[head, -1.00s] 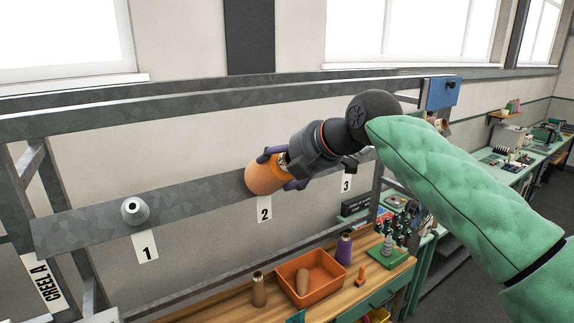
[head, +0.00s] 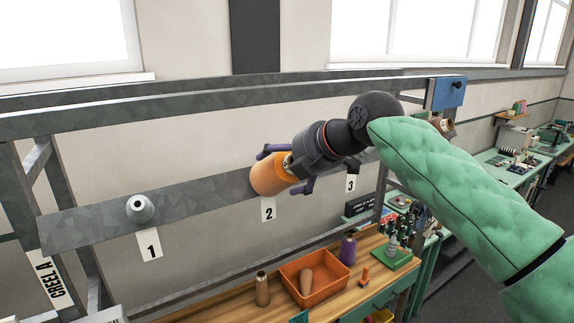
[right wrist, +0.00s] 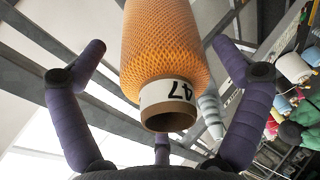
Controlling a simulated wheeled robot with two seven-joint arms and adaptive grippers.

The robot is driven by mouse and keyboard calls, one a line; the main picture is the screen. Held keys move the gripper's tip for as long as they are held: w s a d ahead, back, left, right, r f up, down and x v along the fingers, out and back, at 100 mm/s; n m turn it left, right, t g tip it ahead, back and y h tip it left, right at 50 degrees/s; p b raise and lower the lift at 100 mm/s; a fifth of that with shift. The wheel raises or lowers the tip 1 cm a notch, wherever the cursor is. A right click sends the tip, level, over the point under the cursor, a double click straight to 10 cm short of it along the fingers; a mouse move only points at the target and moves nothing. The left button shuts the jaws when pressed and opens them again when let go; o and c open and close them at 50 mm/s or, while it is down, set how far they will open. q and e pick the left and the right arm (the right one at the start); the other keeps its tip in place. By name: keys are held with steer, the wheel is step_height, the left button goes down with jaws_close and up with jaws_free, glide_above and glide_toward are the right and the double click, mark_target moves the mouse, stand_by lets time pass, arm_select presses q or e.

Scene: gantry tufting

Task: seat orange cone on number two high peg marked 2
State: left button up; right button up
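The orange cone (head: 268,176) is at the grey rail right above the label marked 2 (head: 269,209), its axis pointing out from the rail. The number two peg is hidden behind or inside it. In the right wrist view the orange cone (right wrist: 165,45) shows its netted yarn and a tube end marked 47. My right gripper (head: 288,170) is open around the cone; its purple fingers stand clear on both sides, with gaps in the right wrist view (right wrist: 158,52). My left gripper is not in view.
Below, a wooden bench (head: 225,300) holds an orange tray (head: 325,289), a brown cone (head: 262,288) and a purple cone (head: 348,248).

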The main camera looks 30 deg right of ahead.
steer(key=shift+s, duration=0.1)
steer(key=v, duration=1.2)
